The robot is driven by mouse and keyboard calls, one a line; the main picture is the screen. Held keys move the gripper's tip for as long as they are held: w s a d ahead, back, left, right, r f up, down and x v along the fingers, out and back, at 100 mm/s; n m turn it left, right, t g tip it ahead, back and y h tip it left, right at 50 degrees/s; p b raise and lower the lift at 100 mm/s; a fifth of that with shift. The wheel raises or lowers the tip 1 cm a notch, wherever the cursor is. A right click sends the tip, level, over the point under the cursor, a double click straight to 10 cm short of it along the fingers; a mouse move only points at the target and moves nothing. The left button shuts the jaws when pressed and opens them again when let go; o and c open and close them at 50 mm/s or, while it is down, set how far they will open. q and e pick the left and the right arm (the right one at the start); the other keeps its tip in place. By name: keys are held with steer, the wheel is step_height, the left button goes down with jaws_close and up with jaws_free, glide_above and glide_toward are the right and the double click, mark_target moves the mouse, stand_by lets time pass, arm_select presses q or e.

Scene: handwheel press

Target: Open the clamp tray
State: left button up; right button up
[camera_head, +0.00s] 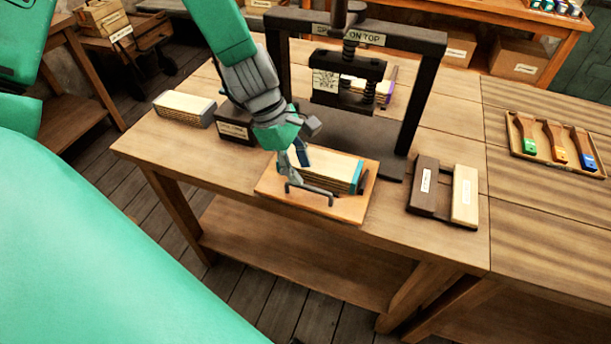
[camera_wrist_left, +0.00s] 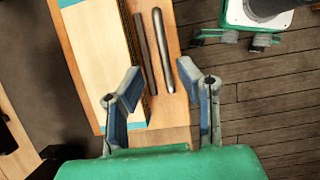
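The clamp tray (camera_head: 270,193) is a light wooden board on the bench, in front of the black press. A stack of pale boards (camera_head: 330,168) with a teal end band lies on it. A grey bar handle (camera_head: 308,192) runs along the tray's front side. In the left wrist view the handle (camera_wrist_left: 162,50) lies beside a darker bar (camera_wrist_left: 144,52) and the stack (camera_wrist_left: 98,60). My left gripper (camera_head: 295,163) is low over the tray's front left. Its fingers (camera_wrist_left: 165,98) are apart with nothing between the pads.
The black press frame (camera_head: 415,110) stands behind the tray. A board stack (camera_head: 184,108) and a dark labelled box (camera_head: 235,125) stand left. A dark and light wooden frame (camera_head: 443,190) lies right, and a brush tray (camera_head: 555,143) farther right.

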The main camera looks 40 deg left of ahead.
arm_select(q)
steer(key=v, duration=0.8)
steer(key=shift+a, duration=0.15)
steer(key=shift+f, duration=0.1)
steer(key=s+d+f+m+g+y, duration=0.15)
steer(key=s+f+m+y, duration=0.25)
steer(key=s+f+m, duration=1.9)
steer(key=w+d+f+n+t+b, duration=0.1)
steer(key=w+f+b, duration=0.3)
steer(key=f+b, duration=0.5)
steer(key=shift+d+f, duration=0.25)
steer(key=shift+f, duration=0.15)
